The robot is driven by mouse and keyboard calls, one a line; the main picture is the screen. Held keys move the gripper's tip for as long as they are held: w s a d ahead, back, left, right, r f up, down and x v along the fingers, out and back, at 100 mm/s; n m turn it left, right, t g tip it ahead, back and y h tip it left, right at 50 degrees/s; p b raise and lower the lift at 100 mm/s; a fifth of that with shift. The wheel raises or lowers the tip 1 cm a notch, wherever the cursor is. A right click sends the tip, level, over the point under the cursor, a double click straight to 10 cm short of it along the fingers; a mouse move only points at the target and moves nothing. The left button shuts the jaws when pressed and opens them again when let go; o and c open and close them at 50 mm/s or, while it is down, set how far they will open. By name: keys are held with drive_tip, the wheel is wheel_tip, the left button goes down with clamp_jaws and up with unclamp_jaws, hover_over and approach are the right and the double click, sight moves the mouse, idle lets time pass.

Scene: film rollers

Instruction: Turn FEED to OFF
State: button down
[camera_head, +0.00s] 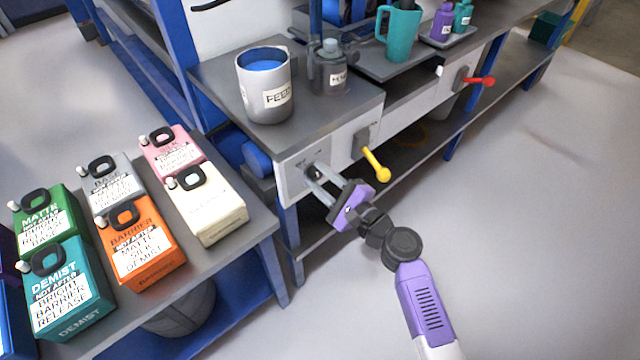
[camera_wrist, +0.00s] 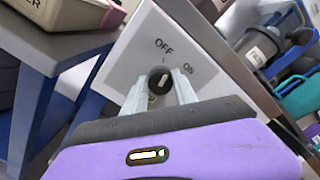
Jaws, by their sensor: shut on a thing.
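A black round knob (camera_wrist: 160,80) with a white mark sits on a pale panel (camera_wrist: 138,58) in the wrist view. OFF is printed above it and ON to its upper right. The white mark runs roughly up and down in this view; I cannot tell exactly which label it points at. My gripper (camera_wrist: 157,91) is shut on the knob, with one finger on each side. In the head view my gripper (camera_head: 315,178) reaches the panel (camera_head: 293,183) at the near end of the bench, and its fingers largely hide the knob.
A yellow-handled lever (camera_head: 375,165) juts out just right of my gripper; a red-handled lever (camera_head: 480,81) is farther along. A mug labelled FEED (camera_head: 265,90) stands on the bench above. Several labelled cartons (camera_head: 140,246) stand on the left table. The floor at right is clear.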

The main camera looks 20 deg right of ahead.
drive_tip(key=shift+f+n+b, duration=0.15)
drive_tip(key=shift+n+b, duration=0.95)
drive_tip(key=shift+n, duration=0.5)
drive_tip(key=c, duration=1)
unclamp_jaws()
drive_tip(key=v, duration=0.7)
drive_tip(key=shift+s, duration=0.4)
